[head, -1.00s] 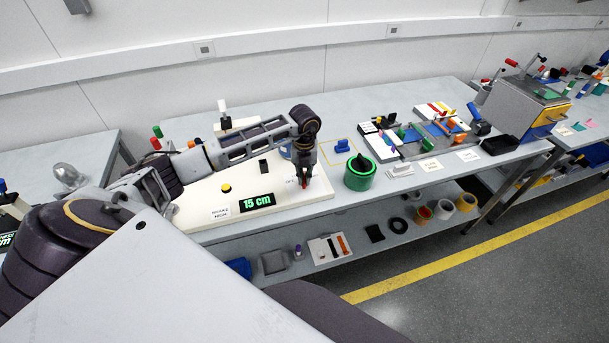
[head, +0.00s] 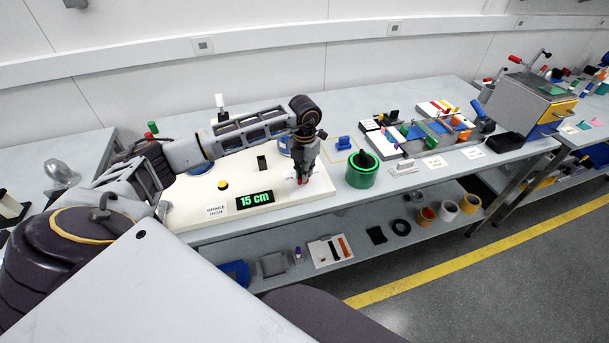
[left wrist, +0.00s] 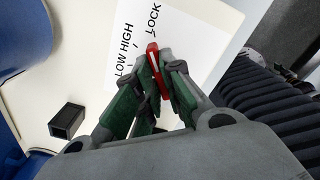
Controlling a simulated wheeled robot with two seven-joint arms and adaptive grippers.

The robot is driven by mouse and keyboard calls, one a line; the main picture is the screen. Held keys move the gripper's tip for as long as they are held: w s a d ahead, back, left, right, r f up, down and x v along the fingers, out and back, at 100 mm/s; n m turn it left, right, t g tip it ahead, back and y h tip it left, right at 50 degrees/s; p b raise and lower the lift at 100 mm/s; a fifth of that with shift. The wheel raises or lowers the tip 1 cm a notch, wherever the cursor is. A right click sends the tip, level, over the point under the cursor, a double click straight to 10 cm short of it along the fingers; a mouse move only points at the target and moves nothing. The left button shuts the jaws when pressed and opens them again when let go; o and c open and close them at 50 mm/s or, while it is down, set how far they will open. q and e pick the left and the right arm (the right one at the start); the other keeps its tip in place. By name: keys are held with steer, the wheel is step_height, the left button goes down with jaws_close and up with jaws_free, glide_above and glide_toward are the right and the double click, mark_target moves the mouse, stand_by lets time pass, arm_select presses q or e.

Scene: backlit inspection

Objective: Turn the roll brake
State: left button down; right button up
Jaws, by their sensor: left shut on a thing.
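The roll brake shows in the left wrist view as a red lever (left wrist: 154,66) on a white board, held between the fingertips of my left gripper (left wrist: 158,70). Printed words LOW, HIGH and LOCK stand around it; its far end lies close to LOCK. In the head view my left gripper (head: 302,180) reaches down to the right end of the white board (head: 200,216), with a bit of red at its tips. The lever's pivot is hidden by the fingers. My right gripper is out of view.
A green container (head: 362,171) with a black top stands just right of the board. Several fixtures stand further right.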

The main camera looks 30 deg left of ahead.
arm_select(q)
steer(key=shift+m, duration=0.5)
steer(key=shift+m+b, duration=0.3)
steer(key=shift+b, duration=0.1)
steer(key=c, duration=1.5)
jaws_free()
steer(key=shift+c, duration=0.2)
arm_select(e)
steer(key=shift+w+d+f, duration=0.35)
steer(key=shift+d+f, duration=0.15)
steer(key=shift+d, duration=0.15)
arm_select(q)
step_height(320, 180, up, 12)
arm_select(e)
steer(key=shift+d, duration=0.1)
